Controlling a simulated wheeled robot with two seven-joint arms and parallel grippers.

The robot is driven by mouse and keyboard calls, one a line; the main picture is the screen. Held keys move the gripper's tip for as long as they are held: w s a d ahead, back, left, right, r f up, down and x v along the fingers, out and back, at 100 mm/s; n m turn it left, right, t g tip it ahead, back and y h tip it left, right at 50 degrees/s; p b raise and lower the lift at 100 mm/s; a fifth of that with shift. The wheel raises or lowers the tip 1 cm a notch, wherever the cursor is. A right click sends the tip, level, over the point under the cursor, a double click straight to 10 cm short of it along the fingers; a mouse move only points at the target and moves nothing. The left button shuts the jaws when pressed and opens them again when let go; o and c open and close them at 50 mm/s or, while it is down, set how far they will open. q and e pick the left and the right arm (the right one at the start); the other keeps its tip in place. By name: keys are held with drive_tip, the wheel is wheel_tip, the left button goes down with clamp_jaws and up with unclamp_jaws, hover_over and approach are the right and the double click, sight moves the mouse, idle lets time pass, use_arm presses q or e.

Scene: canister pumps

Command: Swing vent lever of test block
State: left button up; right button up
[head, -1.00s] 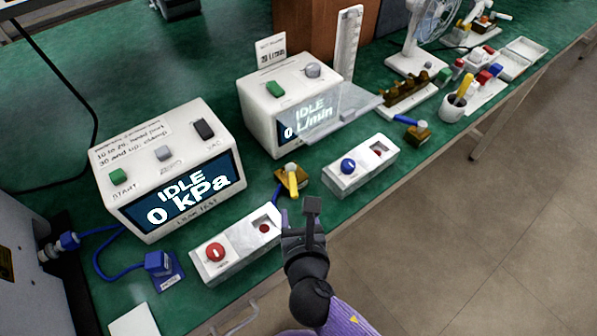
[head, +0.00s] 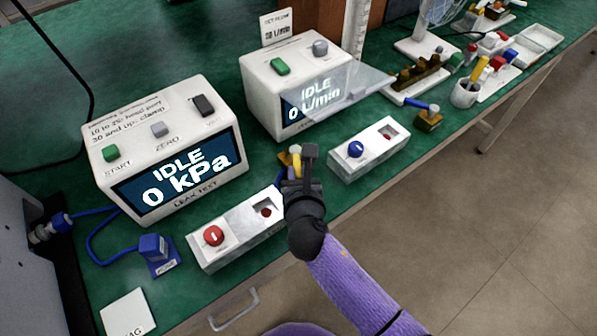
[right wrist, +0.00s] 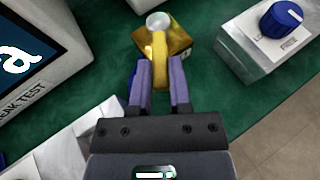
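The test block is a small brass block (right wrist: 178,42) with a yellow lever (right wrist: 160,50) and a pale round knob on top. In the head view the yellow lever (head: 297,163) is partly hidden by my right gripper (head: 299,178). In the right wrist view my right gripper (right wrist: 163,72) is open, with its two purple fingers apart. The near end of the lever lies at the gap between the fingertips; I cannot tell whether they touch it. My left gripper is not in view.
The leak tester (head: 165,150) reads IDLE 0 kPa. The flow meter (head: 290,90) has a clear flap in front. White boxes with a red knob (head: 213,236) and a blue knob (head: 356,149) flank the block. A second brass block (head: 428,122) has a blue lever.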

clamp_jaws()
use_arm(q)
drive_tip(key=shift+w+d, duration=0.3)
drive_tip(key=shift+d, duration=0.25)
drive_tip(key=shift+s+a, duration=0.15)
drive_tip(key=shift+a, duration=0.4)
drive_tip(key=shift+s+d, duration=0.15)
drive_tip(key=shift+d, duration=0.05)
